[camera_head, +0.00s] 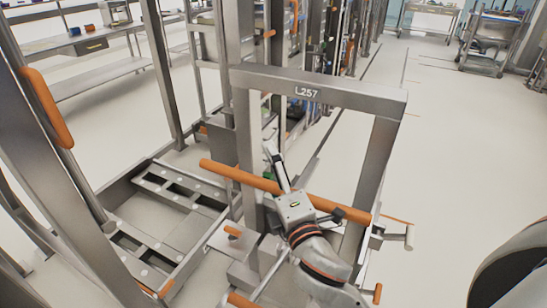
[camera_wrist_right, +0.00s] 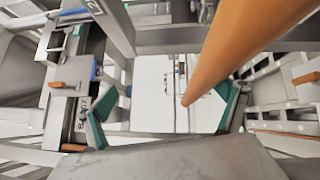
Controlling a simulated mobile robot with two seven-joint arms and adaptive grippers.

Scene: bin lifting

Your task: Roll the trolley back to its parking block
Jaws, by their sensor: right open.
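A grey metal trolley frame labelled L257 (camera_head: 320,90) stands upright in the middle of the head view. An orange handle bar (camera_head: 232,175) crosses it below the label. My right gripper (camera_head: 275,163) is at this bar, its fingers open and pointing away from me. In the right wrist view the teal-padded fingers (camera_wrist_right: 163,112) are wide apart. The orange bar (camera_wrist_right: 235,45) slants in from the upper right, its visible end between the fingers' lines; I cannot tell whether they touch it. I cannot pick out the parking block with certainty. My left gripper is out of view.
A low metal frame base (camera_head: 180,200) lies on the floor to the left. A grey post with an orange grip (camera_head: 47,107) rises at the left edge. A workbench (camera_head: 85,42) stands at the back left. Pale floor (camera_head: 455,150) is open to the right.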

